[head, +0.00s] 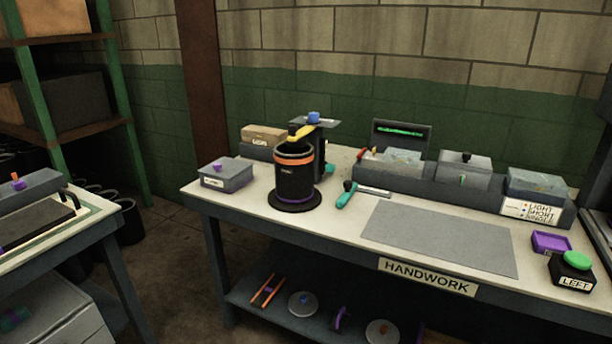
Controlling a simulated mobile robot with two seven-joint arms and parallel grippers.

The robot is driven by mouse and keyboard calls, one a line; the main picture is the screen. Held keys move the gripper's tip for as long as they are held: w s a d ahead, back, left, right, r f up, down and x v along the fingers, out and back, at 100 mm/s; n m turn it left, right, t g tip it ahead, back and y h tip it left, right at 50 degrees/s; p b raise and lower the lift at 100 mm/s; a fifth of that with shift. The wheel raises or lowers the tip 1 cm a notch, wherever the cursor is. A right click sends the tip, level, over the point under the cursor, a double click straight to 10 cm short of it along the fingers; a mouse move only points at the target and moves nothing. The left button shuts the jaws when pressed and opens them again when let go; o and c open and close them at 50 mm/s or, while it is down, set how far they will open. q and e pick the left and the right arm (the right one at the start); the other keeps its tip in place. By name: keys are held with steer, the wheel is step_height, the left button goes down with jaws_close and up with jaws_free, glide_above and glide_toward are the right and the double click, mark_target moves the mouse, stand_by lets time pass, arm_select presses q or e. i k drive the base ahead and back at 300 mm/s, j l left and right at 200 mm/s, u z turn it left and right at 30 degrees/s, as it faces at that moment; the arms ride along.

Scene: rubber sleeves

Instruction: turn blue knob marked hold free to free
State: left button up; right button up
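A small blue knob (313,117) sits on top of a dark plate (318,123) above the upright black device (294,175) on the workbench. The device is a cylinder with an orange band on a round black base, and a yellow lever (301,133) shows at its top. Any hold or free marking near the knob is too small to read, so its setting cannot be told. Neither of my grippers shows in this view.
A grey lidded box (226,174) stands left of the device; a teal-handled tool (346,194) lies to its right. A grey mat (440,237) covers the middle of the bench. Bins (464,166) line the back. A green button (577,259) is at right.

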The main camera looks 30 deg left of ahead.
mark_target(314, 117)
steer(key=j+z, duration=0.1)
steer(key=z, duration=0.3)
steer(key=j+z, duration=0.55)
steer(key=j, duration=0.55)
steer(key=k+j+z, duration=0.15)
steer(key=j, duration=0.25)
steer(key=k+j, duration=0.1)
steer(key=j, duration=0.25)
steer(key=k+j+z, duration=0.15)
steer(key=j, duration=0.25)
steer(key=i, duration=0.05)
